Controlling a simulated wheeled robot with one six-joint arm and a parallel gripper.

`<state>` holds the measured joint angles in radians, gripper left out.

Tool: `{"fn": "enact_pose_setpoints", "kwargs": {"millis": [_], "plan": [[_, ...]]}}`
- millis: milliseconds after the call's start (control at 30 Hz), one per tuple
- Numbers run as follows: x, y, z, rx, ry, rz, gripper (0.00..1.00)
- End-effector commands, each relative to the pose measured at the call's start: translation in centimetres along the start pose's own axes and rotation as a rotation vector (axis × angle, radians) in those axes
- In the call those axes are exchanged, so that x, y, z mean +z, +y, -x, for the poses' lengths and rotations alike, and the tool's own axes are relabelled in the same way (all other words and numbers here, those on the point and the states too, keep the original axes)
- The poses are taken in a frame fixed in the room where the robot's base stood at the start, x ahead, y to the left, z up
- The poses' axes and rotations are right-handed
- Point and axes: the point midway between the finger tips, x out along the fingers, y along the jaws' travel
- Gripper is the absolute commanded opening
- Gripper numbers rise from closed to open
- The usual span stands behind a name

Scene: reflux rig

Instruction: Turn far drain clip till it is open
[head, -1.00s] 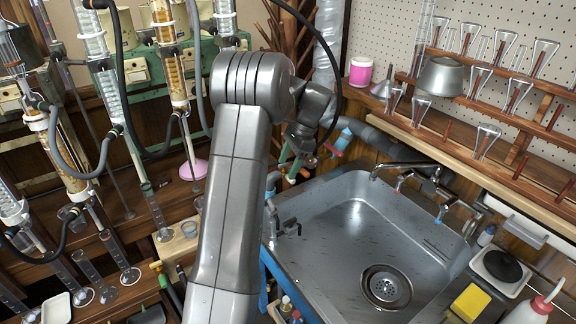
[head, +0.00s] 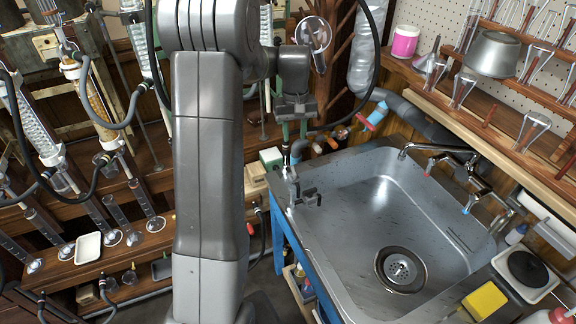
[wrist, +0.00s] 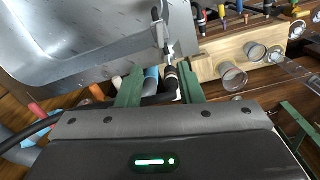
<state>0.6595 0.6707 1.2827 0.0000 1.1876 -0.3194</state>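My gripper (head: 294,130) points down just beyond the sink's left back corner. In the wrist view its two green fingers (wrist: 160,88) stand apart, so it is open. A dark hose end with pale and reddish rings (wrist: 172,80) shows between or just beyond the fingers; contact cannot be told. Small metal clip-like fittings (head: 308,197) sit at the sink's left rim, and metal parts also show in the wrist view (wrist: 160,35). I cannot tell for certain which is the far drain clip or how far it is turned.
The steel sink (head: 350,220) lies to the right of my gripper, with a tap (head: 435,150) at its back. A thick grey pipe (head: 415,115) runs behind it. Glassware and hoses crowd the left. A wooden block with glass cups (wrist: 235,65) lies right in the wrist view.

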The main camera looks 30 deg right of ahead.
Motion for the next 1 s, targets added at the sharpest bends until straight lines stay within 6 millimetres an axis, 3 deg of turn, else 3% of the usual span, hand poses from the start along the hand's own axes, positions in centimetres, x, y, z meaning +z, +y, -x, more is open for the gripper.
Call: {"fn": "enact_pose_setpoints", "kwargs": {"millis": [167,500,700,1000], "plan": [[0.0,0.0,-1.8,0.0,-0.003,0.008,0.34],[0.1,0.0,-8.8,-0.001,-0.005,0.006,0.34],[0.1,0.0,-12.1,-0.001,-0.003,0.005,0.34],[0.0,0.0,-13.8,0.0,0.0,0.005,0.34]]}}
